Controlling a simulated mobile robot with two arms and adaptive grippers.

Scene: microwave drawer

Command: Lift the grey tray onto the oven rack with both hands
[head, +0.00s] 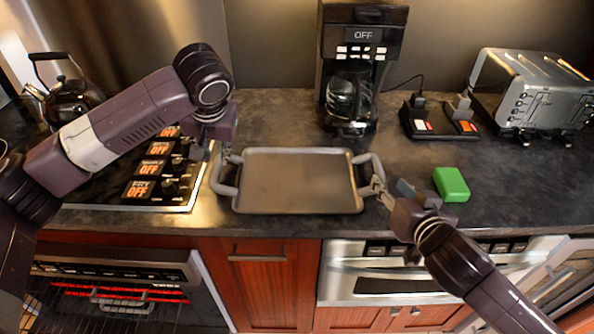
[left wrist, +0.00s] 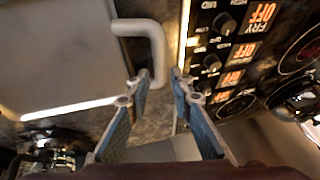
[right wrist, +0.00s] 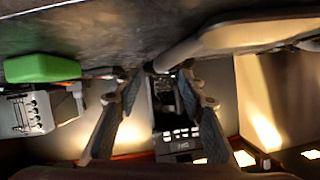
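The grey tray (head: 298,180) lies flat on the dark counter in the middle of the head view, with a looped handle at each short end. My left gripper (head: 224,158) is at the tray's left handle (head: 224,178). In the left wrist view its fingers (left wrist: 162,76) are apart, with the handle's bent end at the fingertips. My right gripper (head: 382,187) is at the right handle (head: 372,165). In the right wrist view its fingers (right wrist: 160,74) are spread near the tray's edge (right wrist: 210,40); contact is unclear. The oven rack (head: 125,300) shows low on the left.
A stove panel with knobs (head: 160,165) and a kettle (head: 68,100) are at left. A coffee maker (head: 358,60) stands behind the tray. A green block (head: 451,184), a socket block (head: 437,122) and a toaster (head: 530,92) are at right. The oven glows red inside.

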